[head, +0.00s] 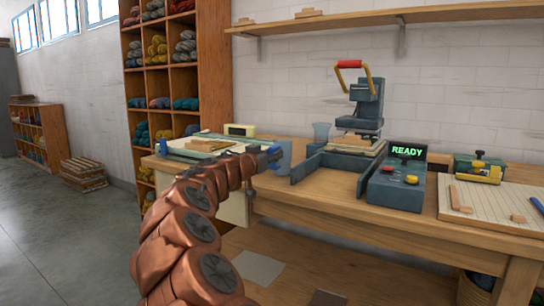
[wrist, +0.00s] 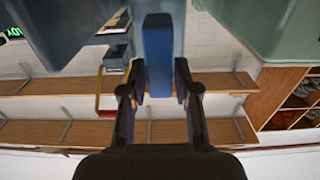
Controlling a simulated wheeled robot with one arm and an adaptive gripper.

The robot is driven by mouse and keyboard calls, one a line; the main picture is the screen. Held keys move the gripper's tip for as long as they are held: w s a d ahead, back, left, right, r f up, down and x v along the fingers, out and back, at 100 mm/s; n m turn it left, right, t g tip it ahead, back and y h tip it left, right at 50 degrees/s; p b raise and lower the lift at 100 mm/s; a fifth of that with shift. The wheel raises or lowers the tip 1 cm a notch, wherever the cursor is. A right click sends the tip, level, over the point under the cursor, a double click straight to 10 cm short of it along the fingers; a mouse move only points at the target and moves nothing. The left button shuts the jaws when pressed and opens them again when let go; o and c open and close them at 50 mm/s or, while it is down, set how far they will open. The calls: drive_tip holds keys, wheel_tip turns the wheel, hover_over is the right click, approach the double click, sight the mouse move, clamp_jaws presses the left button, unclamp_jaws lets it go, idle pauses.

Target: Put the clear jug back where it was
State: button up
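The clear jug (head: 285,157), bluish and see-through, is at the left part of the workbench in the head view. My gripper (head: 268,158) is at its left side. In the wrist view a blue upright bar, which looks like the jug's handle (wrist: 158,50), fills the gap between my two dark fingers, so my gripper (wrist: 158,88) looks shut on it. The jug looks about upright. I cannot tell whether its base touches the bench. A second translucent blue-grey vessel (head: 321,132) stands farther back on the bench.
A press with a red handle (head: 350,65) and a control box reading READY (head: 395,190) stand right of the jug on the workbench (head: 350,207). A wool shelf (head: 213,70) stands behind. A wall shelf (head: 430,14) hangs above.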

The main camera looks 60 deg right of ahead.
drive_tip(key=shift+o, duration=1.1)
drive_tip(key=shift+r, duration=0.15)
drive_tip(key=shift+r+p, duration=0.15)
drive_tip(key=shift+p, duration=0.25)
drive_tip(key=a+p, duration=0.1)
drive_tip(key=a, duration=1.1)
drive_tip(key=shift+s, duration=0.25)
